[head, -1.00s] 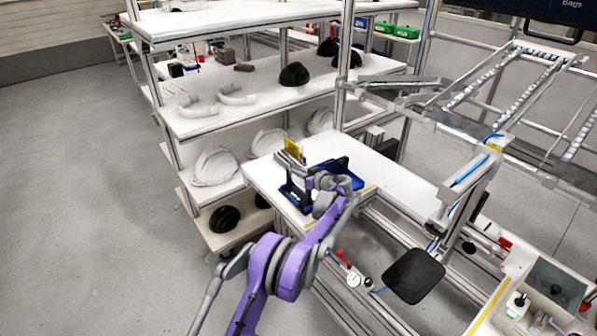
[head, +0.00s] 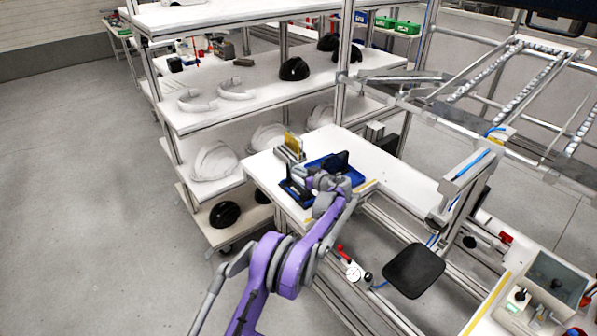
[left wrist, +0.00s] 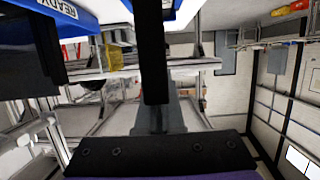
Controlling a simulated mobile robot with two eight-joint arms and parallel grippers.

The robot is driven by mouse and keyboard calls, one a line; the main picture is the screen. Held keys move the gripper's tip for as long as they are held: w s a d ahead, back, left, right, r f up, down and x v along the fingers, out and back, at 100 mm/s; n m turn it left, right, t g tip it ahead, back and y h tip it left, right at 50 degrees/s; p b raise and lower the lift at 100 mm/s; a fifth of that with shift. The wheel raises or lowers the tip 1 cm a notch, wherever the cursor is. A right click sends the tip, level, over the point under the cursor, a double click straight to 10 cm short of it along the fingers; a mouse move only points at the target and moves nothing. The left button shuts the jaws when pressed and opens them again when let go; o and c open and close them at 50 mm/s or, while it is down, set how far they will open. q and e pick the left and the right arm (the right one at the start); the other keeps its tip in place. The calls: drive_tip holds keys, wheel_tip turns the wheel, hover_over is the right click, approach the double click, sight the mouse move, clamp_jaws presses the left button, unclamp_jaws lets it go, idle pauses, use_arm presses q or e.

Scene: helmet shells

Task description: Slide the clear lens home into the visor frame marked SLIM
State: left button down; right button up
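My left gripper (head: 302,175) is at the white workbench, over the front of a blue tray (head: 322,164) with dark upright parts. The fingers are small and partly hidden by my wrist in the head view. In the left wrist view a dark finger (left wrist: 153,60) runs up the middle, and I cannot tell the gap or whether anything is held. A blue surface labelled READY (left wrist: 85,14) is close by at the upper left. I cannot make out the clear lens or any SLIM marking. My right gripper is not in view.
A yellow plate (head: 293,142) stands in a grey holder behind the tray. White helmet shells (head: 214,162) and black shells (head: 294,69) sit on the shelves at the left. The workbench (head: 372,160) has bare room right of the tray.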

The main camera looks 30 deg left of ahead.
use_arm(q)
drive_tip(key=shift+f, duration=0.65)
drive_tip(key=c, duration=1)
unclamp_jaws()
drive_tip(key=shift+d, duration=0.1)
drive_tip(key=b+v, duration=0.1)
drive_tip(key=v, duration=0.9)
drive_tip(key=shift+s+d+r, duration=0.1)
drive_tip(key=shift+d+r, duration=0.05)
drive_tip(key=shift+d, duration=0.15)
